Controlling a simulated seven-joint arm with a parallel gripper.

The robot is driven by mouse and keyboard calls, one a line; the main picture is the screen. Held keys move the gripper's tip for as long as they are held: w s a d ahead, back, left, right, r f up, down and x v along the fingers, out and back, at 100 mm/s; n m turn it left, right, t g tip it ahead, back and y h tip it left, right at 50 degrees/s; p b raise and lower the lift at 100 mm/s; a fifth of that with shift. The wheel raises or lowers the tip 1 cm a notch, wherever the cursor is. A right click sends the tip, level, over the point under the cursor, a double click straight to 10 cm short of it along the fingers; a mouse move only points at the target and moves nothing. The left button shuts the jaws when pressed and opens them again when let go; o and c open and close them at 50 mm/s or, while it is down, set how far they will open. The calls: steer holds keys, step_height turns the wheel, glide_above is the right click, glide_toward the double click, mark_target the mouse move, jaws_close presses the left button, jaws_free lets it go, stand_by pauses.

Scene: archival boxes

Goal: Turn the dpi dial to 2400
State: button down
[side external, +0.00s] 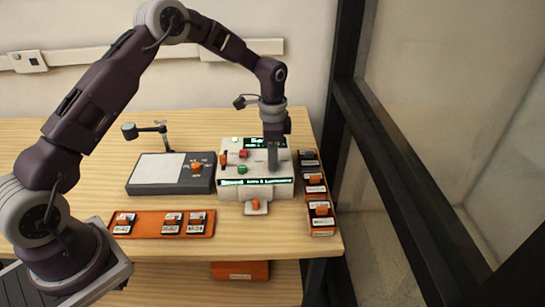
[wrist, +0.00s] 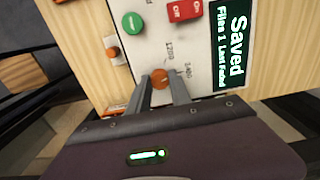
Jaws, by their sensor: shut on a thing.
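The dpi dial (wrist: 160,77) is a small orange knob on the top panel of the white scanner box (side external: 282,190). In the wrist view, the printed labels 1200 (wrist: 169,50) and 2400 (wrist: 187,71) show beside it, up and to its right. My gripper (wrist: 161,84) is shut on the dial, one finger on each side. In the side view my gripper (side external: 272,165) points straight down onto the panel and hides the dial. Which mark the dial points at I cannot tell. The screen (wrist: 231,45) reads "Saved" and "Files 1".
A green button (wrist: 133,24) and a red switch (wrist: 184,11) sit close to the dial. A grey flatbed (side external: 200,183) stands left of the box, an orange tray (side external: 150,233) in front left. Labelled boxes (side external: 319,224) line the right. A dark frame post (side external: 345,60) stands beyond.

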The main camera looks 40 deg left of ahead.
steer(key=shift+m, duration=1.3)
steer(key=c, duration=1.2)
jaws_free()
steer(key=shift+o, duration=0.2)
step_height(320, 180, up, 7)
steer(key=shift+r, duration=0.1)
